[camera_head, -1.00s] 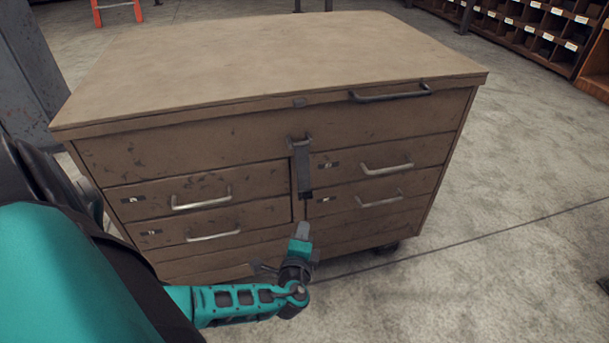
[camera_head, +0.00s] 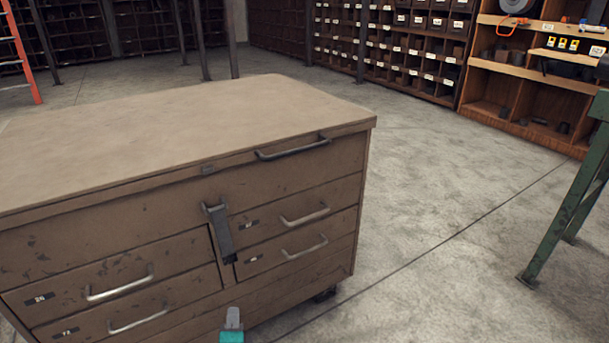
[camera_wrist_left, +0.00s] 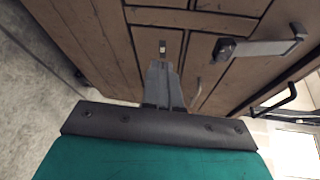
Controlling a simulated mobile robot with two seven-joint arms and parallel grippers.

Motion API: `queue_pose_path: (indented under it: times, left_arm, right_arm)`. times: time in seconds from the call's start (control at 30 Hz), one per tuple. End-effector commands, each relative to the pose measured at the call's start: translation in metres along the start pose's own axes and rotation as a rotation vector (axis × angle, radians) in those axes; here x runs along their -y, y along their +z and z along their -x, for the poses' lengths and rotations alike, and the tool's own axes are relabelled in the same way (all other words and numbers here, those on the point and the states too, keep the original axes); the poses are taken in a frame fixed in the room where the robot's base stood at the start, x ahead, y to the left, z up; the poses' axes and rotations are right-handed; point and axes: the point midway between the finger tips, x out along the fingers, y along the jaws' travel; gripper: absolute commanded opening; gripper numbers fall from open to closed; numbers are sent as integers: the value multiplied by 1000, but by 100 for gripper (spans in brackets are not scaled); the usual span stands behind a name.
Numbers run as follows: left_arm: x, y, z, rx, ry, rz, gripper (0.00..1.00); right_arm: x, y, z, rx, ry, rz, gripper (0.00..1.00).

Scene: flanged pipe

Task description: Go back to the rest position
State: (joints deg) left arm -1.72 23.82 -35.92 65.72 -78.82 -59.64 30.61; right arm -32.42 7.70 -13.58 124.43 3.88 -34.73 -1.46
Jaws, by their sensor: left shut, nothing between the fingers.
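My left gripper (camera_head: 232,320) shows at the bottom edge of the head view, in front of the lower part of a brown drawer cabinet (camera_head: 200,120). In the left wrist view its fingers (camera_wrist_left: 162,78) are closed together with nothing between them, pointing at the cabinet front (camera_wrist_left: 100,40). The fingers appear apart from the drawers. The rest of the left arm is outside the head view. My right gripper is not in view.
A dark latch bar (camera_head: 221,232) hangs on the cabinet front between the drawer handles. Open concrete floor (camera_head: 430,200) lies right of the cabinet. A green metal stand (camera_head: 575,200) is at far right, with wooden shelves (camera_head: 540,80) and bins (camera_head: 400,45) behind.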

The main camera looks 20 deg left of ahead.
Motion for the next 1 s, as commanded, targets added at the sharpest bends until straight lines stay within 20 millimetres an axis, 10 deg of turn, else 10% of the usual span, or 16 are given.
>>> queue_pose_path:
  times: [0.33,1.0]
  left_arm:
    - [3,-3,27,101,110,168,0]
    - [63,-12,212,328,1023,870,0]
  right_arm:
    - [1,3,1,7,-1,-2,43]
    - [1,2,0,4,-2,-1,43]
